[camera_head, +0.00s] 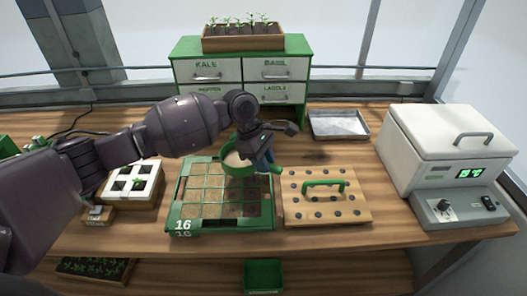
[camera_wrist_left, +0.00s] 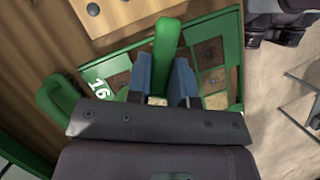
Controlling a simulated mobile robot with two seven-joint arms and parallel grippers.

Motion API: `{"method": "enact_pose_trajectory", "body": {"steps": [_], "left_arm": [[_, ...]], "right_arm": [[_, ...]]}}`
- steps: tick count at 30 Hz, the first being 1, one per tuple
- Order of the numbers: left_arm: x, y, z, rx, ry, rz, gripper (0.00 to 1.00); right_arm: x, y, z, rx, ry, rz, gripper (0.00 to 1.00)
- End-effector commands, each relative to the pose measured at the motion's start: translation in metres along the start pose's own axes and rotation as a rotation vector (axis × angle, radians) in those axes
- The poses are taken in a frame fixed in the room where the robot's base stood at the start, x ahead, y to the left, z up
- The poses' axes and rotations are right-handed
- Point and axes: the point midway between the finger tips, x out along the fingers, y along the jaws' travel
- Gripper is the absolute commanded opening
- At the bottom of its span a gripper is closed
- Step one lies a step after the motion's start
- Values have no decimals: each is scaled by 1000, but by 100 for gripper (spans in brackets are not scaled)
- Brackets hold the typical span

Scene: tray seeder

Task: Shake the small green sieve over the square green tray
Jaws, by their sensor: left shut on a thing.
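The small green sieve (camera_head: 240,170) is a round bowl with a green rim, pale material inside and a short handle to the right. My left gripper (camera_head: 265,158) is shut on the handle, which shows between its blue fingers (camera_wrist_left: 160,80) in the left wrist view. The sieve is above the far right part of the square green tray (camera_head: 225,232). The tray is marked 16 and holds a grid of brown soil cells; the sieve and arm hide some cells. My right gripper is out of view.
A wooden board with pegs and a green handle (camera_head: 323,184) lies right of the tray. A white heated box (camera_head: 445,145) stands far right. A metal tray (camera_head: 338,124) and a drawer cabinet (camera_head: 240,47) are behind.

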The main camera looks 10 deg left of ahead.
Motion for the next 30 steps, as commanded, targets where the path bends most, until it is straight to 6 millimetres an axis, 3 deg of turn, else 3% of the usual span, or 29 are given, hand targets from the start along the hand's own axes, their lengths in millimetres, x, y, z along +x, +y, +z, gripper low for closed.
{"method": "enact_pose_trajectory", "body": {"steps": [3,13,18,30], "left_arm": [[-4,-6,6,0,-1,-2,0],[7,-22,11,-4,-5,-14,0],[13,-36,17,-1,-3,-9,0],[19,-70,35,-1,-3,-8,0]], "right_arm": [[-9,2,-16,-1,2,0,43],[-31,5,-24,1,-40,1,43],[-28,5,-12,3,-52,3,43],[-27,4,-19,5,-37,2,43]]}}
